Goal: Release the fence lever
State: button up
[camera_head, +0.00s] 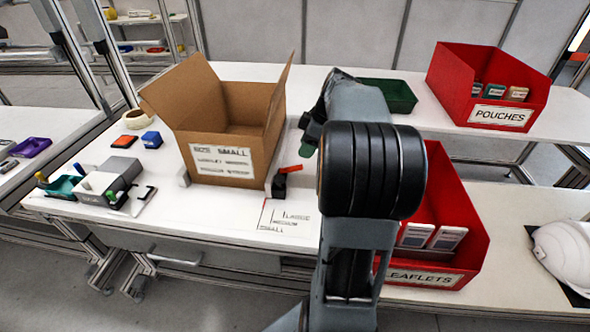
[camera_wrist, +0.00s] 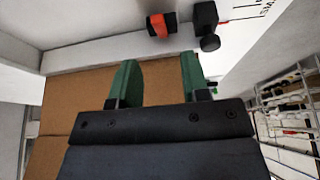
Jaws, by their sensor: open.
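The fence lever (camera_head: 290,168) is a small red-orange handle by a black block (camera_head: 279,187), at the right front corner of the cardboard box. In the wrist view the lever (camera_wrist: 162,24) is beyond the fingertips, with a black knob and block (camera_wrist: 206,24) to its right. My gripper (camera_head: 304,148) is above and behind the lever in the head view, partly hidden by my arm. In the wrist view my gripper (camera_wrist: 157,68) has two green fingers, apart and empty. They do not touch the lever.
The open cardboard box (camera_head: 222,165), marked SMALL, stands left of the lever. A size-marked plate (camera_head: 288,217) lies in front. A red LEAFLETS bin (camera_head: 470,240) is at right; a red POUCHES bin (camera_head: 530,95) and green tray (camera_head: 400,97) are behind.

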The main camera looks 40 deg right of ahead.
aim_at(294, 167)
jog(key=b+x, duration=0.1)
jog(key=x, duration=0.8)
jog(key=shift+r, duration=0.1)
grip_shut()
